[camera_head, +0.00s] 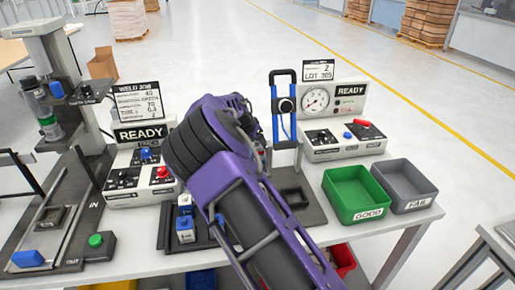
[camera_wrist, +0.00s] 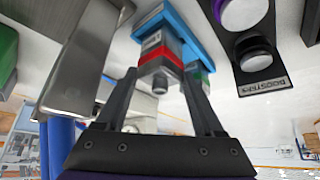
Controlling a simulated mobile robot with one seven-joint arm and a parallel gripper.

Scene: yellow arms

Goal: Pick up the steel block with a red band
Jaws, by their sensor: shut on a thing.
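In the wrist view, the steel block with a red band (camera_wrist: 157,68) is between the two fingers of my gripper (camera_wrist: 158,82), which is shut on it. The block is grey, with a red band around it and a short round stub towards the camera. A blue part (camera_wrist: 172,22) lies directly beyond the block; I cannot tell whether they touch. In the head view, my purple and black arm reaches over the bench and hides the gripper and the block.
A blue-handled fixture (camera_head: 283,110) and a gauge console (camera_head: 345,115) stand behind the arm. A green GOOD bin (camera_head: 356,205) and a grey FAIL bin (camera_head: 408,190) are at right. Blue-and-white blocks (camera_head: 185,230) and a weld console (camera_head: 140,178) are at left.

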